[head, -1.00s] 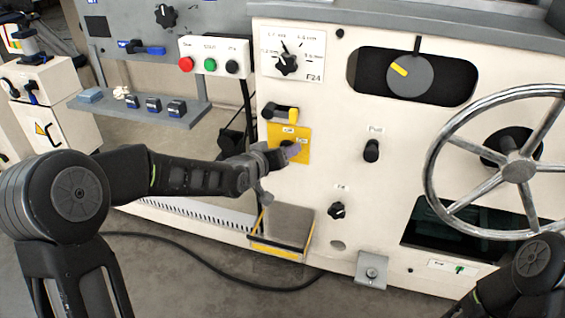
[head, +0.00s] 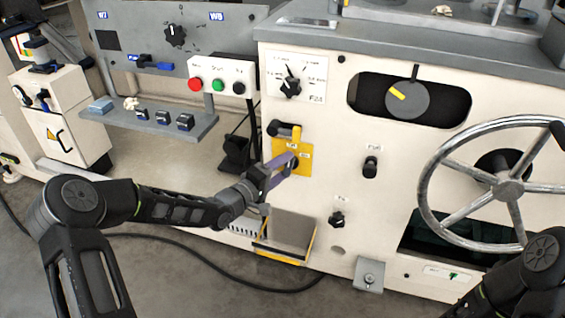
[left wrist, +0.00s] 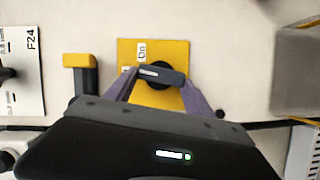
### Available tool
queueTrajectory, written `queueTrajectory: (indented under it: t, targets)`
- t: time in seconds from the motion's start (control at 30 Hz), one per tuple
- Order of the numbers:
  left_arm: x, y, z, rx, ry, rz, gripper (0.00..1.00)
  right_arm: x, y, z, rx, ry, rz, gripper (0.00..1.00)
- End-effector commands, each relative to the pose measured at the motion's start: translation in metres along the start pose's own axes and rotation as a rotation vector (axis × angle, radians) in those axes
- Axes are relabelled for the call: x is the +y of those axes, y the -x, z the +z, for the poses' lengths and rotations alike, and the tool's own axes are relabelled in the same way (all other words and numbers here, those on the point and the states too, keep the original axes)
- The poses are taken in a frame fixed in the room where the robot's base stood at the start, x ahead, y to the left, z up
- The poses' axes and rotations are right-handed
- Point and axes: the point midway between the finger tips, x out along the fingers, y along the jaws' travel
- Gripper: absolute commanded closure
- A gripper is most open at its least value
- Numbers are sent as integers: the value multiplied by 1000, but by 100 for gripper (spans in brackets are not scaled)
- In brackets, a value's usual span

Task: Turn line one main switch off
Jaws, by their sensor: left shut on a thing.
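The main switch is a black rotary knob with a bar handle (left wrist: 163,76) on a yellow plate (head: 305,170) on the cream machine front. The plate also shows in the left wrist view (left wrist: 180,52), with an "On" label at its upper edge and another label partly hidden. The bar lies nearly level there, slightly tilted, with a pale mark towards its left end. My left gripper (head: 288,170) has its purple fingers on either side of the bar, shut on it; they also show in the left wrist view (left wrist: 162,88). My right gripper is out of view.
A yellow-ended lever (head: 296,132) sits just above the plate. A selector dial (head: 290,87) is higher up, and a black knob (head: 370,166) is to the right. A large handwheel (head: 430,195) stands out at right. A grey box (head: 292,230) juts out below.

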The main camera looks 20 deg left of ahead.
Motion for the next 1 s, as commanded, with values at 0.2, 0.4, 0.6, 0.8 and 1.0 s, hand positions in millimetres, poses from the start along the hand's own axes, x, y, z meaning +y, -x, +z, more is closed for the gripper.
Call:
queueTrajectory:
  t: [0.2, 0.4, 0.6, 0.8, 1.0]
  targets:
    - [-3, 0, -1, 2, 127, 52, 79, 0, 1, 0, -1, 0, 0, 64]
    - [-4, 0, 0, 1, 185, 77, 79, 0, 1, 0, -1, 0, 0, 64]
    - [-4, 0, 0, 1, 202, 84, 78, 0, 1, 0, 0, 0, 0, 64]
    - [-4, 0, 0, 1, 204, 84, 79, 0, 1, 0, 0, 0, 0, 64]
    - [-4, 0, 0, 1, 203, 83, 28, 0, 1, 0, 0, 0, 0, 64]
